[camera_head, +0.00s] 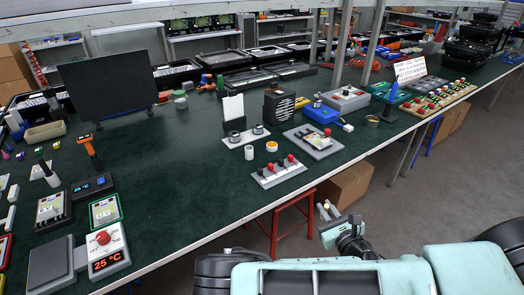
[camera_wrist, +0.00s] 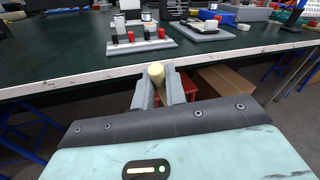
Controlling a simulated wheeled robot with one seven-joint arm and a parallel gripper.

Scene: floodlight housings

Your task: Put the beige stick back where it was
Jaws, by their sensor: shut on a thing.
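The beige stick (camera_wrist: 156,73) shows in the wrist view as a short pale rod with a round end, standing up between the two grey fingers. My gripper (camera_wrist: 160,92) is shut on it. The fingers hide its lower part. In the head view my gripper (camera_head: 328,212) is in front of the table's edge, over the floor, with a small pale bit of the stick visible between the fingers. The stick's earlier place cannot be told from these frames.
The dark green table (camera_head: 190,200) has a pale front edge. A grey block with red-topped knobs (camera_head: 279,172) stands near that edge, with a grey device (camera_head: 314,141) behind it. A red stool (camera_head: 292,215) and a cardboard box (camera_head: 346,185) are below. Bare tabletop lies left of the block.

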